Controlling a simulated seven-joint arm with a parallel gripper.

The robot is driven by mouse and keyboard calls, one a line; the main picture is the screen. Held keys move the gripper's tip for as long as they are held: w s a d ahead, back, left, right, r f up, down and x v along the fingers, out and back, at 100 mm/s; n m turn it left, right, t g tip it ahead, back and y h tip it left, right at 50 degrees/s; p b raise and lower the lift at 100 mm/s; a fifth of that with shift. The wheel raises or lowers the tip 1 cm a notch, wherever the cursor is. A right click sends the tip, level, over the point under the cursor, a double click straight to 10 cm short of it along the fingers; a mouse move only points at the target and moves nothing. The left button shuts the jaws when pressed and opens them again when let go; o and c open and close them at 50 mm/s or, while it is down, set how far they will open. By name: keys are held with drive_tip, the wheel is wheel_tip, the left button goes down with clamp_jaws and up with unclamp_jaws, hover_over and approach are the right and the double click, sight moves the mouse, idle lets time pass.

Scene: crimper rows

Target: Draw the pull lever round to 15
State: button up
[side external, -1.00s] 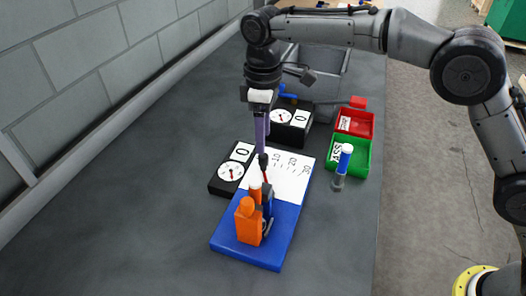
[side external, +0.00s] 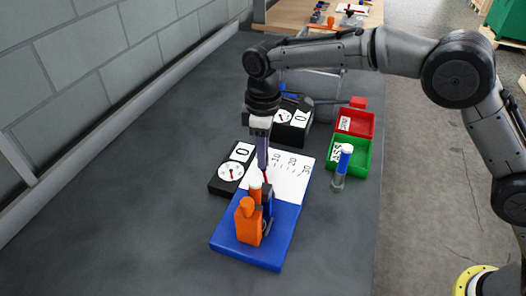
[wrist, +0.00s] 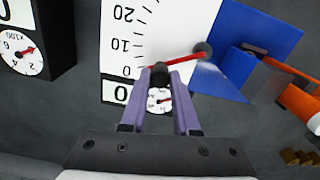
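The pull lever is a thin red rod (wrist: 182,60) with a dark knob (wrist: 160,76) at its end. In the wrist view it runs from a dark pivot (wrist: 203,48) across the white scale plate (wrist: 130,45), near the 0 mark and short of 10. My gripper (wrist: 161,72) has its purple fingertips on either side of the knob, close against it. I cannot tell whether they are closed on it. In the side view my gripper (side external: 262,167) hides the knob. The crimper has a blue base (side external: 250,247) and orange handles (side external: 248,222).
A black gauge box (side external: 232,172) showing 0 stands left of the scale plate. Another gauge box (side external: 291,128) is behind.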

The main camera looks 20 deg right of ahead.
clamp_jaws()
idle(0.9)
drive_tip(key=d+m, duration=0.1)
drive_tip(key=m, duration=0.2)
drive_tip(key=shift+s+d, duration=0.35)
drive_tip(key=shift+s, duration=0.05)
drive_tip(key=shift+s+d+m, duration=0.25)
drive_tip(key=shift+d+m, duration=0.05)
drive_tip(key=shift+m, duration=0.4)
drive_tip(key=shift+s+d+m, duration=0.2)
drive_tip(key=shift+d+m, duration=0.1)
drive_tip(key=shift+m, duration=0.4)
drive_tip(key=o, duration=0.8)
unclamp_jaws()
drive_tip(key=shift+c, duration=0.2)
drive_tip(key=shift+r, duration=0.15)
